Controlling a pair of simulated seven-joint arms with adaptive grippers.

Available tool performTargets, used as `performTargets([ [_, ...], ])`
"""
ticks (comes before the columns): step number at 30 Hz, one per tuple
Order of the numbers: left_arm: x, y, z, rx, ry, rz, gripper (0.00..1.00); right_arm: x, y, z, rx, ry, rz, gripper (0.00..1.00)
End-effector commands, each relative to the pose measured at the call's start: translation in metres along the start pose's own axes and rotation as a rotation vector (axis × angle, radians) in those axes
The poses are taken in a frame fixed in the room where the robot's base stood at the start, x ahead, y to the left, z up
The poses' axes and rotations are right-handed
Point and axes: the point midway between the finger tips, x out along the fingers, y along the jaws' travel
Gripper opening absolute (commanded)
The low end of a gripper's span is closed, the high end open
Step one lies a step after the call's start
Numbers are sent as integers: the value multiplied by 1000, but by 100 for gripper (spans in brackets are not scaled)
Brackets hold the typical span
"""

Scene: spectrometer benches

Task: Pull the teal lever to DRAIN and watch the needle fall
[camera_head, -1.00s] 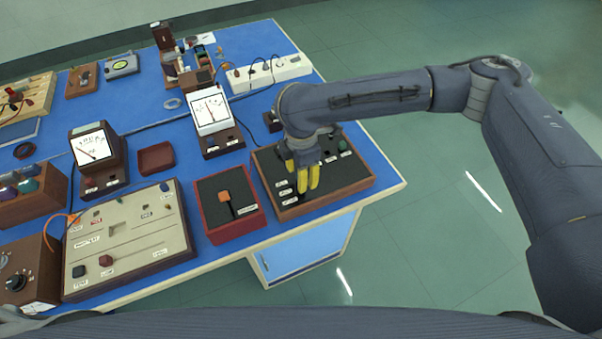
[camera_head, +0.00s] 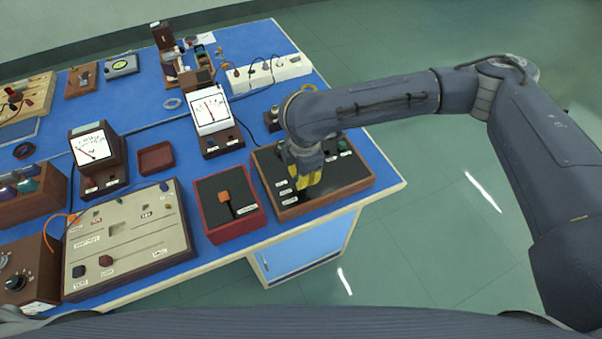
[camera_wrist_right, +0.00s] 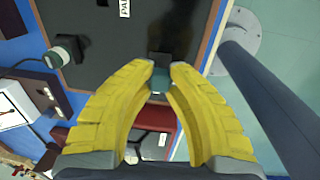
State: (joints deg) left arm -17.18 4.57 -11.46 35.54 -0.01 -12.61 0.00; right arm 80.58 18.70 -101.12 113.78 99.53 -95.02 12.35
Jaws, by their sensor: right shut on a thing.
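The black panel in a wooden frame (camera_head: 345,178) lies at the right front of the bench, with several small white labels. My right gripper (camera_head: 307,186) is over its left part with yellow fingers pointing down. In the right wrist view my right gripper (camera_wrist_right: 161,74) is closed on the teal lever (camera_wrist_right: 158,82), which shows as a small teal piece between the fingertips. In the head view my gripper hides the lever. A white-faced meter with a reddish needle (camera_head: 211,108) stands behind the panel, its needle near upright. My left gripper is not in view.
A red tray with an orange-knobbed switch (camera_head: 226,203) sits left of the panel. Further left are a beige slider panel (camera_head: 130,236) and a second meter (camera_head: 93,147). A power strip (camera_head: 268,72) lies at the back. The bench edge is close on the right.

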Motion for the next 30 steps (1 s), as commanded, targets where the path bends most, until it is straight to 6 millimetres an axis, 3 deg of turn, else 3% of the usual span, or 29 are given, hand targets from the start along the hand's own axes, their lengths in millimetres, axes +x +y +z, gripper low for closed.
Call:
performTargets([
  [15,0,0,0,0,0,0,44,3,-20,0,-2,1,314,0],
  [30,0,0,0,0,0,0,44,5,-25,0,0,1,413,0],
])
